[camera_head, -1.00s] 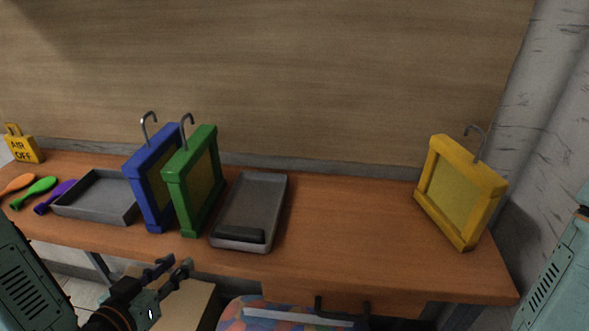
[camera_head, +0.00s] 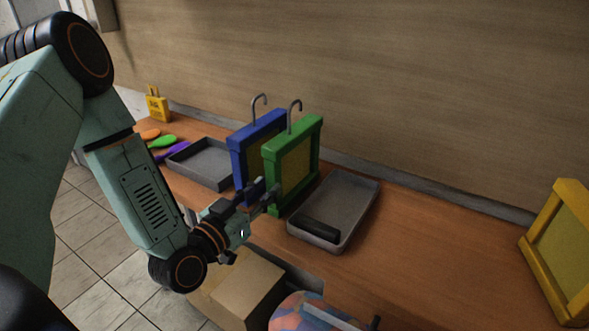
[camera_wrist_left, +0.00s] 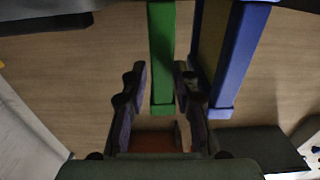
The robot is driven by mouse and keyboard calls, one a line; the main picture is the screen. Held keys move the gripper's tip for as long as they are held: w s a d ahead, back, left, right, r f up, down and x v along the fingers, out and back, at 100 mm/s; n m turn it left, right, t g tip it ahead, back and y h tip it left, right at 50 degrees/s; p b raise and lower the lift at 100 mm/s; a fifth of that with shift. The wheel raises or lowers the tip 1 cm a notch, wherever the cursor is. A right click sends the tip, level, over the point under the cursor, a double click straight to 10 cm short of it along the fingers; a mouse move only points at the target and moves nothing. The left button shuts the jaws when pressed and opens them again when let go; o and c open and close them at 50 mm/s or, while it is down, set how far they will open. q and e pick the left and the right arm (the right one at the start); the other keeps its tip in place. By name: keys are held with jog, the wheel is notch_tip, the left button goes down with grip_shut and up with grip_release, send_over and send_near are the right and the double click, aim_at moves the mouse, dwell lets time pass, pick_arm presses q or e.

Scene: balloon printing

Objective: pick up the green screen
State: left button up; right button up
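The green screen (camera_head: 296,160) is a green frame with a yellowish panel and a metal hook on top. It stands upright on the table beside the blue screen (camera_head: 240,160). My left gripper (camera_head: 262,192) is at the near edge of the green screen in the head view. In the left wrist view the fingers of the left gripper (camera_wrist_left: 160,85) are open, one on each side of the green frame bar (camera_wrist_left: 162,55), with small gaps. The blue screen (camera_wrist_left: 232,60) is close beyond the right finger there. My right gripper is not in view.
A grey tray (camera_head: 362,215) with a dark bar in it lies right of the green screen. Another grey tray (camera_head: 180,162) lies left of the blue one. A yellow screen (camera_head: 548,240) stands far right. A cardboard box (camera_head: 230,295) is below the table edge.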

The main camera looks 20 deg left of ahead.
aim_at(280, 176)
pick_arm(q)
jog(key=shift+w+a+f, duration=0.1)
jog(key=shift+w+f, duration=0.1)
jog(key=shift+w, duration=0.6)
jog(key=shift+w+r, duration=0.15)
jog(key=shift+w, duration=0.25)
jog(key=w, duration=0.1)
jog(key=w+d, duration=0.1)
jog(key=w, duration=0.1)
jog(key=shift+w+b, duration=0.2)
jog(key=shift+b, duration=0.2)
jog(key=shift+w, duration=0.45)
jog(key=shift+s+a, duration=0.1)
jog(key=shift+s, duration=0.1)
jog(key=shift+s+r, duration=0.1)
jog(key=shift+c, duration=0.8)
grip_shut()
